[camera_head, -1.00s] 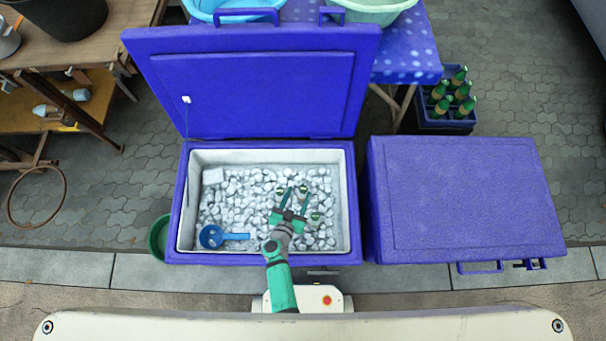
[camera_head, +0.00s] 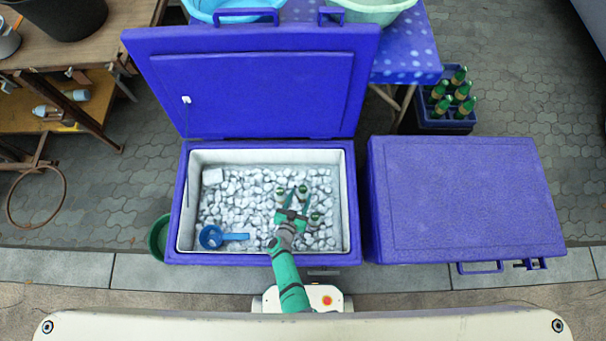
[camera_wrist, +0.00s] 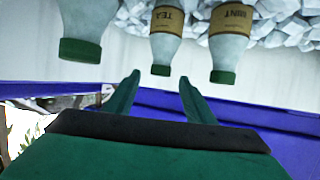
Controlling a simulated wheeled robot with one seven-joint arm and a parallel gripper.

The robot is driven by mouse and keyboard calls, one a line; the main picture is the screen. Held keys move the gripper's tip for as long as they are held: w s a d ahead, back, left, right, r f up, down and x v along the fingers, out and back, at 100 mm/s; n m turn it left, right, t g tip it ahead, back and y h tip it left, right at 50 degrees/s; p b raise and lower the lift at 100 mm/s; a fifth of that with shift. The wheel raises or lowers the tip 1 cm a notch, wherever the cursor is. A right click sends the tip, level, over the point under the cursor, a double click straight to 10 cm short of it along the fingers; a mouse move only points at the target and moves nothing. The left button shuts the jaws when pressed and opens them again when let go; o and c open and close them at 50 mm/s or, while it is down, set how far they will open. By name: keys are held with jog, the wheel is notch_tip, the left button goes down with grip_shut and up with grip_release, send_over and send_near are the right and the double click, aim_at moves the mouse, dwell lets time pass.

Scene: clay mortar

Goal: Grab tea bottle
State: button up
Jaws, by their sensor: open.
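The tea bottle (camera_wrist: 167,20) has a pale body, a brown TEA label and a green cap. It appears inverted in the middle of the wrist view, its cap between the fingertip lines of my open, empty gripper (camera_wrist: 160,79). A mint bottle (camera_wrist: 231,20) stands to its right in that view. A third bottle (camera_wrist: 88,22) is at the left, its label out of view. In the head view my gripper (camera_head: 298,201) is over the ice by three green-capped bottles; the back right one (camera_head: 303,193) appears to be the tea. Contact cannot be told.
The bottles stand in ice (camera_head: 245,205) inside an open blue cooler (camera_head: 353,200) with its lid (camera_head: 250,90) raised behind. A blue scoop (camera_head: 211,237) lies front left on the ice. A closed blue cooler (camera_head: 460,195) stands to the right.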

aim_at(303, 189)
jog(key=shift+x, duration=2.6)
grip_shut()
